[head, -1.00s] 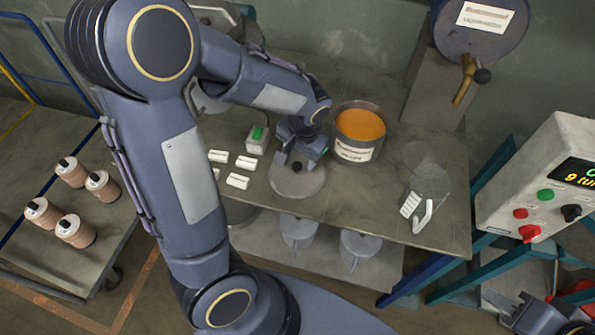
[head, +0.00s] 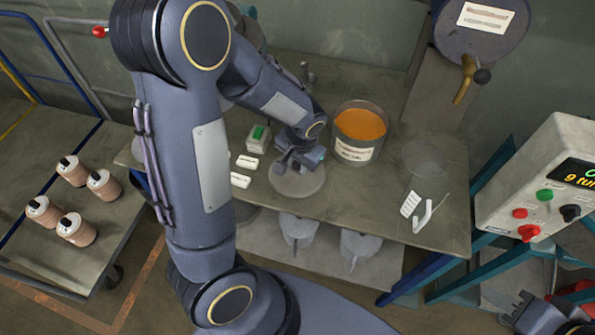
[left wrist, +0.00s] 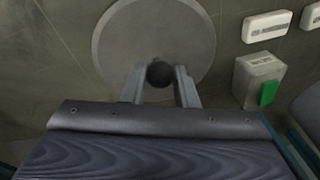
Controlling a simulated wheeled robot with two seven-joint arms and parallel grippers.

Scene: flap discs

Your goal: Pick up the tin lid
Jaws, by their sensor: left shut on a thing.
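The tin lid (head: 298,184) is a flat grey disc with a dark round knob (left wrist: 160,74). It is near the front middle of the table in the head view, and the lid's disc (left wrist: 150,30) fills the upper middle of the left wrist view. My left gripper (head: 294,166) is above the lid, its fingers (left wrist: 160,84) on either side of the knob and shut on it. Whether the lid is clear of the table I cannot tell. My right gripper (head: 538,316) shows only partly at the lower right corner, away from the lid; its jaws are unclear.
An open tin (head: 361,152) with orange contents stands right behind the lid. A small box with a green switch (head: 258,138) and white labelled blocks (head: 240,180) are to the left. A control box (head: 540,190) stands further right.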

